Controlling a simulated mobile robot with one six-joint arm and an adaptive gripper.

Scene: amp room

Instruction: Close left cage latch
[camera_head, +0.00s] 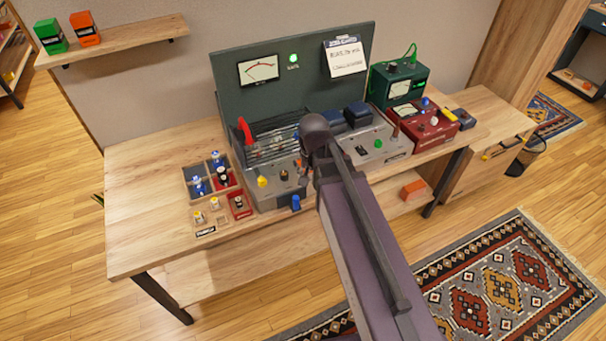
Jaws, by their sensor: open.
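A barred metal cage (272,140) sits on the amplifier chassis (275,198), in front of the dark green upright panel (225,85). A red lever-like part (245,131) stands upright at the cage's left end. It may be the left latch, but I cannot tell its exact position or whether it is fastened. My arm crosses the picture from the lower right, and its dark rounded joint appears just right of the cage, covering part of that area. My gripper is not visible; I cannot tell where its fingers are relative to the latch.
A divided tray (185,175) with several tubes stands left of the chassis. Small parts trays lie in front. A red meter box (425,128) and a green meter box (400,82) are at the right. The wooden bench (140,215) is clear at far left.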

